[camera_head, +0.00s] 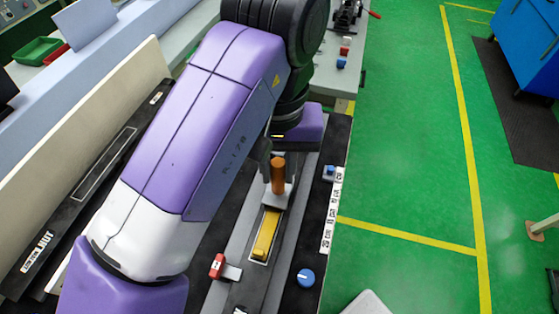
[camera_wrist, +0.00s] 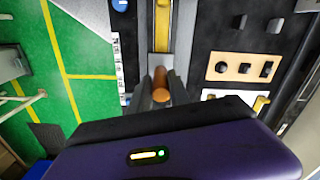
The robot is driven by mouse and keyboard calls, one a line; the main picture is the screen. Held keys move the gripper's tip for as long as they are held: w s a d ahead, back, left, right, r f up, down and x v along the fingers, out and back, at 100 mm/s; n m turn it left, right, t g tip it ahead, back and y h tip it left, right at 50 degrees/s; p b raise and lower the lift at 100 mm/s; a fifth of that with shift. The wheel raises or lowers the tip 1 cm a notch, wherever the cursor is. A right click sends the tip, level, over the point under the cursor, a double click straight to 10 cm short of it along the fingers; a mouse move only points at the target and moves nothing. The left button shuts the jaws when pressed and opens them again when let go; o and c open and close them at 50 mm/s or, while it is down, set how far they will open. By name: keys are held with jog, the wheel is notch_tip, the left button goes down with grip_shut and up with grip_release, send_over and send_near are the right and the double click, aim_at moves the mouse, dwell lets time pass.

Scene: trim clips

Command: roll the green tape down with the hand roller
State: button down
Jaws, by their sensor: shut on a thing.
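My gripper (camera_wrist: 162,92) is shut on an upright orange-brown handle (camera_wrist: 160,78), one finger on each side. In the head view the handle (camera_head: 278,172) rises from a pale grey block (camera_head: 274,195), which looks like the hand roller; its underside is hidden. Just in front of the block a yellow strip (camera_head: 265,236) lies in a pale-edged slot on the grey rail (camera_head: 236,262). In the wrist view the strip (camera_wrist: 162,25) runs away from the handle. I cannot make out a green tape; whether the roller touches the strip is unclear.
A red-ended clamp (camera_head: 218,267) and a blue knob (camera_head: 305,278) flank the rail. A smaller blue knob (camera_head: 330,172) sits near a white marked strip (camera_head: 331,212). A tan panel with black parts (camera_wrist: 243,68) lies beside the rail. Green floor is open to the right.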

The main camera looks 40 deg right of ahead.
jog(key=s+a, duration=0.4)
jog(key=a, duration=0.1)
jog(key=shift+a+f, duration=0.15)
jog(key=shift+a, duration=0.05)
dwell(1.5)
jog(key=shift+d, duration=0.1)
dwell(0.5)
jog(key=shift+w+d+p, duration=0.55)
jog(key=shift+w+d, duration=0.3)
jog(key=shift+d, duration=0.3)
jog(key=shift+w+d+p, duration=0.5)
jog(key=shift+w+d, duration=0.4)
jog(key=shift+d, duration=0.3)
jog(key=shift+w+d+p, duration=0.55)
jog(key=shift+w+d, duration=0.3)
jog(key=shift+d, duration=0.3)
notch_tip(320, 180, up, 8)
jog(key=p, duration=0.8)
dwell(0.4)
